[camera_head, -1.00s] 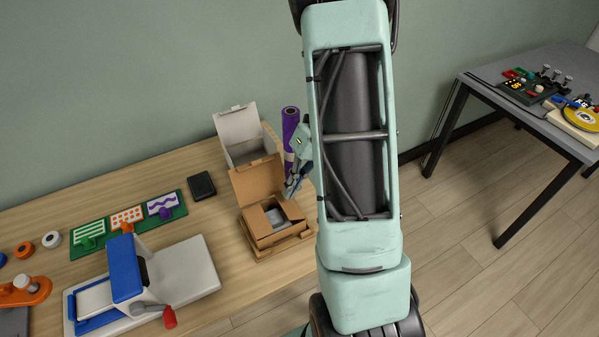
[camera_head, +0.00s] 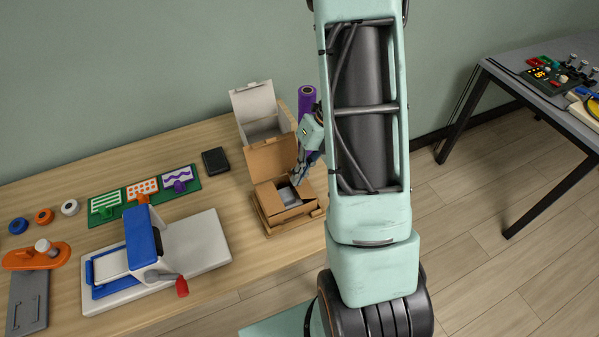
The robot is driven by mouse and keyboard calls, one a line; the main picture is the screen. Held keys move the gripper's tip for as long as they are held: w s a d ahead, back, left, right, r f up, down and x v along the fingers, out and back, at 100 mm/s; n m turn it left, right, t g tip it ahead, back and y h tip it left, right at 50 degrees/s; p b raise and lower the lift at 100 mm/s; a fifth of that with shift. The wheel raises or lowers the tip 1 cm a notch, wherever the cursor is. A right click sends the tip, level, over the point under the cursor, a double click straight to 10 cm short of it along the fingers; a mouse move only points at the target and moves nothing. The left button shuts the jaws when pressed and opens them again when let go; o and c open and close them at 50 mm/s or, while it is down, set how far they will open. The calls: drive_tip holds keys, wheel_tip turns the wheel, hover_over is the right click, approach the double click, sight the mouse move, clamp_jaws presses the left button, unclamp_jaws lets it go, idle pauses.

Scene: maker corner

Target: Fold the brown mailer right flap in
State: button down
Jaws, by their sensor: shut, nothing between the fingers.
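The brown mailer (camera_head: 284,216) is an open cardboard box on the right end of the wooden table. Its large lid (camera_head: 271,157) stands up at the back. A grey item (camera_head: 288,195) shows inside it. My gripper (camera_head: 299,179) is shut and empty, pointing down at the mailer's right side, close to or touching the right flap. The fingers and my arm partly cover that side, so I cannot tell the flap's exact angle.
A white open box (camera_head: 255,98) stands behind the mailer, with a purple roll (camera_head: 306,98) to its right. A black block (camera_head: 215,160), stamp tray (camera_head: 190,189) and blue-and-white press (camera_head: 205,245) lie left. A grey table (camera_head: 560,115) stands far right.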

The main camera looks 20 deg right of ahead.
drive_tip(key=shift+a+f+h+p, duration=0.1)
drive_tip(key=shift+a+h+p, duration=0.2)
drive_tip(key=shift+h+p, duration=0.65)
drive_tip(key=shift+a+f+h+p, duration=0.1)
drive_tip(key=shift+a+h+p, duration=0.15)
drive_tip(key=shift+p, duration=0.3)
drive_tip(key=shift+a+f+p, duration=0.25)
drive_tip(key=shift+f+p, duration=0.2)
drive_tip(key=shift+f, duration=0.1)
